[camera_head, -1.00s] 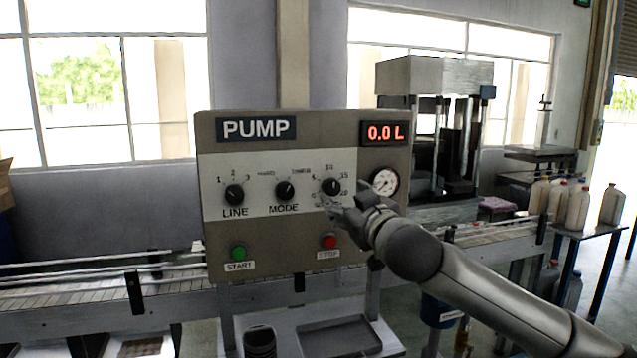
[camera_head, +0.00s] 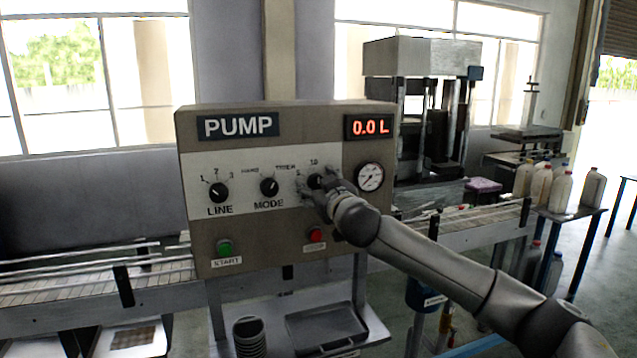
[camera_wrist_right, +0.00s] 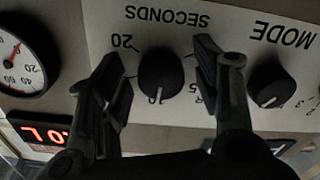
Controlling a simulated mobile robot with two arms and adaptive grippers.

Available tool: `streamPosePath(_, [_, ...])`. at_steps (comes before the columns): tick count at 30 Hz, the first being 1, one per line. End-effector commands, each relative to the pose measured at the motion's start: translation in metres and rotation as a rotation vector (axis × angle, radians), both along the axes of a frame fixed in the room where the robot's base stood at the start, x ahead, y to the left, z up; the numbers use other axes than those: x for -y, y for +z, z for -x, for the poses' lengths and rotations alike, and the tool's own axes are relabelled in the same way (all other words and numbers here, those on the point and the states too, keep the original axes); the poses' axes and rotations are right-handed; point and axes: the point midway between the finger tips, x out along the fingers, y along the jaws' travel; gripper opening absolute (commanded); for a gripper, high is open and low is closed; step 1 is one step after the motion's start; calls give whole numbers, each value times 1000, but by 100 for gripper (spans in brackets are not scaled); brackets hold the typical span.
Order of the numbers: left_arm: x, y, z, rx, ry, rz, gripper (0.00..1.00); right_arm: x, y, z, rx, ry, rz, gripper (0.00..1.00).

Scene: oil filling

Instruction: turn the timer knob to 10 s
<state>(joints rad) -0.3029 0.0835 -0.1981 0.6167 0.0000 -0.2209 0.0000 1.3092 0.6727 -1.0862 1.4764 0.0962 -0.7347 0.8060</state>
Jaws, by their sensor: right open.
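The timer knob (camera_head: 315,182) is the rightmost of the three black knobs on the pump panel. In the right wrist view, upside down, the timer knob (camera_wrist_right: 160,72) sits below the word SECONDS, with a 20 at left and a number ending in 5 at right. A light mark shows at its lower edge by the 10; I cannot tell the exact pointer setting. My right gripper (camera_head: 318,184) is open at the panel, with one finger on each side of the knob. In the wrist view gaps show between fingers and knob. My left gripper is out of view.
The MODE knob (camera_head: 269,187) points toward TIMER; the LINE knob (camera_head: 218,193) is further left. The green START button (camera_head: 224,248) and red button (camera_head: 316,235) are below. The display (camera_head: 370,127) reads 0.0 L above a gauge (camera_head: 369,177). A tray (camera_head: 327,327) lies below.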

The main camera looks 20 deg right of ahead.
Motion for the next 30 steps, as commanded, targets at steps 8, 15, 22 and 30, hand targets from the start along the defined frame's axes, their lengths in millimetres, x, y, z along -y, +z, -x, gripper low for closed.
streamPosePath(8, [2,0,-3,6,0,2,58,0,0,0,1,0,0,52])
streamPosePath(15, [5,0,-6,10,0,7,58,0,0,0,0,0,-1,21])
streamPosePath(22, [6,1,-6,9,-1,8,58,0,0,0,1,0,18,12])
streamPosePath(30, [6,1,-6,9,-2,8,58,0,1,0,3,-1,53,12])
